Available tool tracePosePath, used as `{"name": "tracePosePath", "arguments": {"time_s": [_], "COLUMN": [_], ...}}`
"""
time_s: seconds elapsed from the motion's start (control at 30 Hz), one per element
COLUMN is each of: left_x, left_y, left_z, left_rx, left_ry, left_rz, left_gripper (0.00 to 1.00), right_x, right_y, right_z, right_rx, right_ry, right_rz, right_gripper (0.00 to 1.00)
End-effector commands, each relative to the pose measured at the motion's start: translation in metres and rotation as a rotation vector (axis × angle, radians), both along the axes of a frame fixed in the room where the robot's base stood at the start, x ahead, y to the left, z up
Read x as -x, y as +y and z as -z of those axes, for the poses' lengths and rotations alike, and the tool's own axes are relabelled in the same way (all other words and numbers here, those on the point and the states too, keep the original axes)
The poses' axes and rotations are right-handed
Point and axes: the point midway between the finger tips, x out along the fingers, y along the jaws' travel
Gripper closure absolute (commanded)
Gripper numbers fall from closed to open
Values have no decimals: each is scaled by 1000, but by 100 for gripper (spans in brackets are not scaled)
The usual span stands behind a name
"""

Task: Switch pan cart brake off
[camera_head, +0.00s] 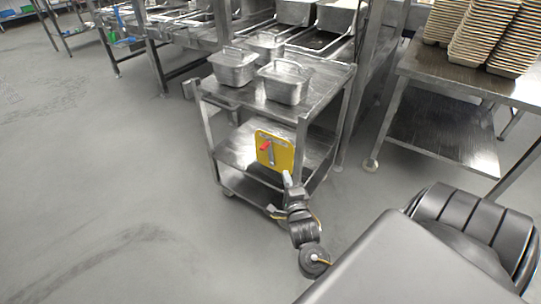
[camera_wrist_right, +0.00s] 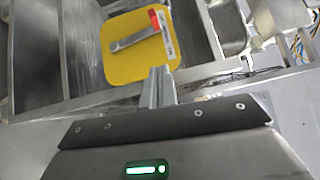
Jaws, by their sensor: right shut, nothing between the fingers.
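The pan cart (camera_head: 240,155) is a steel trolley with shelves. A yellow brake plate (camera_head: 263,159) is fixed upright on its near side. The plate carries a grey lever (camera_head: 271,156) and a red part (camera_head: 265,147). In the right wrist view, the yellow plate (camera_wrist_right: 117,67) shows with the grey lever (camera_wrist_right: 130,39) running to the red part (camera_wrist_right: 154,19) beside a white label strip. My right gripper (camera_head: 287,178) is just below and right of the plate; its fingers (camera_wrist_right: 159,72) are shut and empty. Whether they touch the plate is unclear. My left gripper is out of view.
Lidded steel pans (camera_head: 233,70) (camera_head: 284,84) stand on the cart top. A steel counter with more pans (camera_head: 338,17) is behind. A table (camera_head: 470,80) with stacked trays (camera_head: 487,40) is at the right. The floor (camera_head: 110,180) to the left is clear.

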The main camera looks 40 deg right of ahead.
Motion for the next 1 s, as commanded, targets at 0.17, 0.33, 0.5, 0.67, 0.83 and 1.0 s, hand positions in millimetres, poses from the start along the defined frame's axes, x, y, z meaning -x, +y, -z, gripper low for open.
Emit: {"name": "tracePosePath", "arguments": {"time_s": [0.17, 0.33, 0.5, 0.67, 0.83, 1.0], "left_x": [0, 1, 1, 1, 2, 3], "left_y": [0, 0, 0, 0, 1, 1], "left_z": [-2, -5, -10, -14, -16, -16], "left_rx": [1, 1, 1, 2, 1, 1], "left_ry": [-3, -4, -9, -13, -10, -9], "left_rz": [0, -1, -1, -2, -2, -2], "left_gripper": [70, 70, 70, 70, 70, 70], "right_x": [-25, -57, -86, -107, -118, -121], "right_y": [-13, -31, -46, -38, -34, -33], "right_z": [-1, -3, -4, -5, -5, -5], "right_rx": [6, 7, 7, 3, 3, 3], "right_ry": [0, 0, 2, 1, 4, 4], "right_rz": [-1, -1, 1, 0, -1, -1], "right_gripper": [100, 100, 100, 100, 100, 100]}}
